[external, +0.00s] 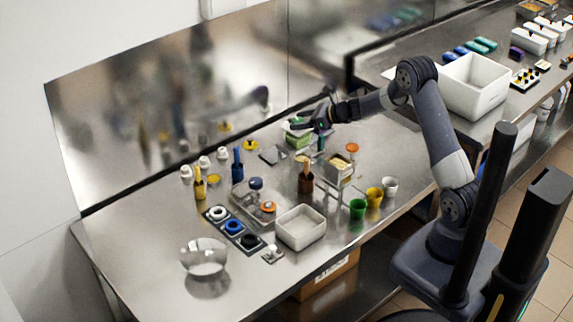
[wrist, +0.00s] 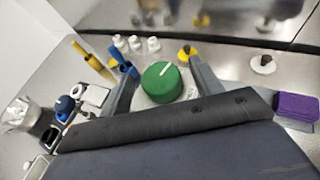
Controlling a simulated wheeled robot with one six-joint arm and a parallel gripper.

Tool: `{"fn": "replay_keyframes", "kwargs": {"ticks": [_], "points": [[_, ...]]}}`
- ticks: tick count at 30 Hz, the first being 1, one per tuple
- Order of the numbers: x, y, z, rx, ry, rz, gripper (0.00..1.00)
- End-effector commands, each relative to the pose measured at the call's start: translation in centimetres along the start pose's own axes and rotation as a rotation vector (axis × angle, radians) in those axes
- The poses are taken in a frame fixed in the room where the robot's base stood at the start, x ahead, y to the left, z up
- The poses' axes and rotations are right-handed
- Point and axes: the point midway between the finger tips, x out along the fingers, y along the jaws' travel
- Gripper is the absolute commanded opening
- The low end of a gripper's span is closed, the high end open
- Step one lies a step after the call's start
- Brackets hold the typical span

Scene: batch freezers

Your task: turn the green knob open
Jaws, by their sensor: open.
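The green knob (wrist: 161,86) is round with a white pointer line on its top face, slanting up and to the right in the wrist view. My gripper (wrist: 163,70) is open, with one finger to the left of the knob and one to the right. Whether the fingers touch it or how far down they reach is unclear. In the external view my gripper (external: 308,123) is at the back of the steel table, over a green object (external: 297,138). The knob is mostly hidden there by the gripper.
White bottles (wrist: 135,43), a blue scoop (wrist: 124,66) and a yellow scoop (wrist: 88,56) stand left of the knob. A purple block (wrist: 298,107) is at right. A white bin (external: 300,228) and colored cups (external: 374,197) stand nearer the table's front. A reflective steel panel (external: 150,110) backs the table.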

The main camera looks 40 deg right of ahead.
Motion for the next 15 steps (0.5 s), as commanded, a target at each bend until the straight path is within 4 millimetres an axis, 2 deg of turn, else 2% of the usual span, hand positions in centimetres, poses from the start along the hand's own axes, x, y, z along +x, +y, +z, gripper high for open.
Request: {"fn": "replay_keyframes", "kwargs": {"ticks": [6,14,15], "points": [[1.25,0.07,0.05,-0.001,-0.001,0.002,0.61],[1.31,0.05,0.02,-0.001,-0.001,0.001,0.61],[1.31,0.05,0.02,-0.001,-0.001,0.001,0.58]]}}
